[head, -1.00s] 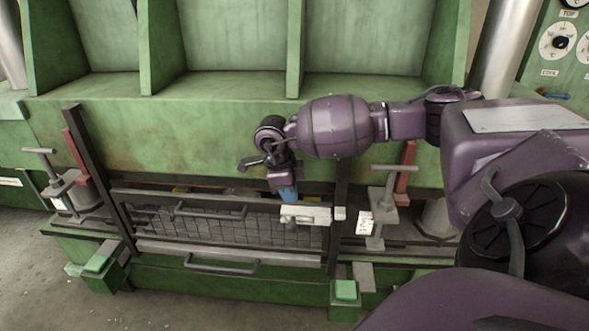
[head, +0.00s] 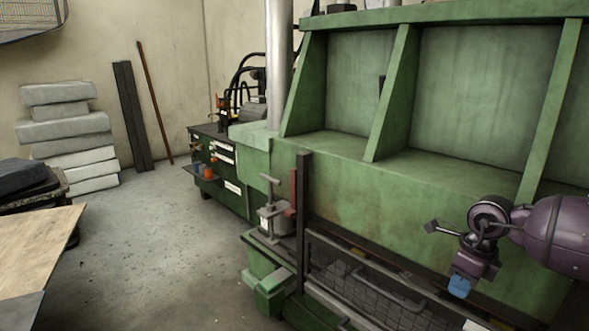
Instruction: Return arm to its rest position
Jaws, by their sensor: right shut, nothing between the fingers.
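My right arm comes in from the right edge in purple. Its gripper (head: 460,286) hangs down with a blue tip, in front of the green machine's front wall and above the dark slot with the wire guard. The gripper is shut and empty. My left gripper is not in view.
The large green machine (head: 400,190) fills the right side, with a wire guard (head: 365,290) and a clamp handle (head: 270,205) along its front. A wooden table (head: 35,245) stands at the left. Stacked grey slabs (head: 65,130) stand by the wall. The floor between is clear.

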